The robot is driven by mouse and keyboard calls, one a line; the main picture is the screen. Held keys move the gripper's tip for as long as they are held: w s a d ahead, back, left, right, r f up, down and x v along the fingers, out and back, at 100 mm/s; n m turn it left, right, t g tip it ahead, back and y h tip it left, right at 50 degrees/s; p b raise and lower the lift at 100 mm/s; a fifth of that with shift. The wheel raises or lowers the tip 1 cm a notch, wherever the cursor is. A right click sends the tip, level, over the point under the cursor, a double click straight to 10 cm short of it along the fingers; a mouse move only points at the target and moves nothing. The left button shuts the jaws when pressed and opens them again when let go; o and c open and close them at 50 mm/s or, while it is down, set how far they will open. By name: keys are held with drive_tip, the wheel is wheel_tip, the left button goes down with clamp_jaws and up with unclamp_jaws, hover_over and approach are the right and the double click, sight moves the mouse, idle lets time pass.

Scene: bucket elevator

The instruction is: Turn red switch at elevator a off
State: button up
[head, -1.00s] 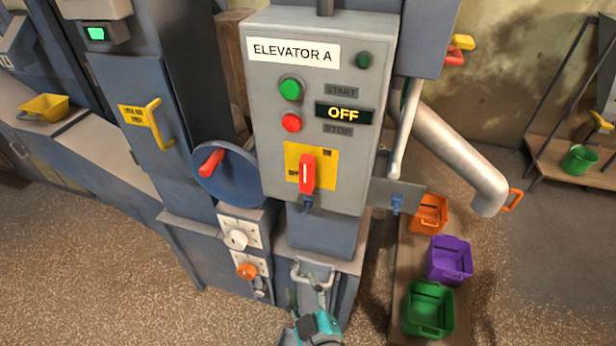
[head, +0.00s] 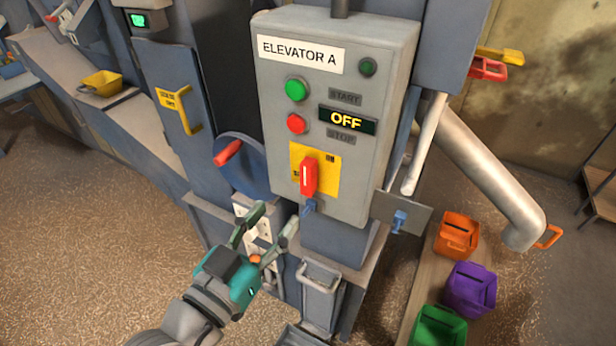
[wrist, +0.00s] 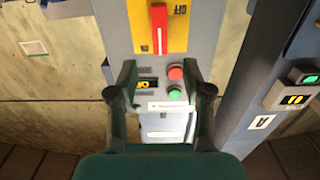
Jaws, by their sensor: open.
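The red switch (head: 309,176) sits on a yellow plate (head: 328,180) low on the grey panel marked ELEVATOR A (head: 385,60). Its handle stands upright with a white line along it; the plate's small labels are hard to read. The panel display (head: 347,120) reads OFF. My gripper (head: 277,215) is open and empty, below and left of the switch. In the wrist view the panel appears upside down, with the switch (wrist: 158,28) ahead of the gap between my open fingers (wrist: 160,68). Nothing touches the switch.
A green button (head: 297,90) and a red button (head: 296,124) sit above the switch. A blue wheel with a red handle (head: 228,153) stands left of the panel. A blue tag (head: 309,207) hangs just under the switch. Coloured bins (head: 470,290) stand at the right.

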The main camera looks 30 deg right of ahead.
sight(305, 179)
drive_tip(key=x, duration=1)
drive_tip(key=shift+w+d, duration=0.2)
drive_tip(key=shift+d, duration=0.05)
clamp_jaws()
